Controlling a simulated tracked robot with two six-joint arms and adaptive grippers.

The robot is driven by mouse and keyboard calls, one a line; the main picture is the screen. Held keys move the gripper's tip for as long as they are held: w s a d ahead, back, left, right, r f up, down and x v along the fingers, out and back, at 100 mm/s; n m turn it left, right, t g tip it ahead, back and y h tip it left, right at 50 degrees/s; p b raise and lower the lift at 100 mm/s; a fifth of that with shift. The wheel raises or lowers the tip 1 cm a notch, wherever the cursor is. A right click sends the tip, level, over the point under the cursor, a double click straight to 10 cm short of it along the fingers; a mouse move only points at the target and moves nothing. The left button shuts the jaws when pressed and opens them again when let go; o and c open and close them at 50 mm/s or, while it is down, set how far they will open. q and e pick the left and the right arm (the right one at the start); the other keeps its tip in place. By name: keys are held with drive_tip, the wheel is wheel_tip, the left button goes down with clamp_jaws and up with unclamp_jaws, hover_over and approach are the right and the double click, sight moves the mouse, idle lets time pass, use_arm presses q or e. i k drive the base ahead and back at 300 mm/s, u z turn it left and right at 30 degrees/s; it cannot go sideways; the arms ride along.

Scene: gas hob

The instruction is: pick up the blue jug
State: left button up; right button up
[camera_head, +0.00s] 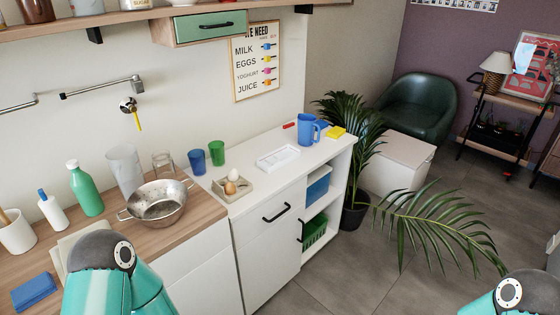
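The blue jug (307,130) stands upright on the white counter (262,207) near its far right end. Its handle faces right. A red object (289,126) lies just left of it, and a yellow sponge-like block (336,132) lies just right of it. Teal parts of my arms show at the lower left and lower right edges, well apart from the jug. Neither of my grippers is in view.
A white tray (278,158), an egg holder (231,187), a blue cup (197,162) and a green cup (217,153) stand left of the jug. A metal colander (158,203) sits on the wooden worktop. Palm leaves (352,122) rise behind the counter's right end.

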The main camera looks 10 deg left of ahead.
sight(309, 132)
drive_tip(key=k, duration=0.55)
drive_tip(key=z, duration=0.4)
drive_tip(key=i, duration=0.75)
drive_tip(key=z, duration=0.7)
drive_tip(key=i, duration=1.35)
drive_tip(key=u, duration=0.55)
drive_tip(key=i, duration=0.95)
drive_tip(key=u, duration=0.5)
drive_tip(key=k, duration=0.9)
drive_tip(key=u, duration=0.15)
drive_tip(key=i, duration=0.55)
drive_tip(key=u, duration=0.05)
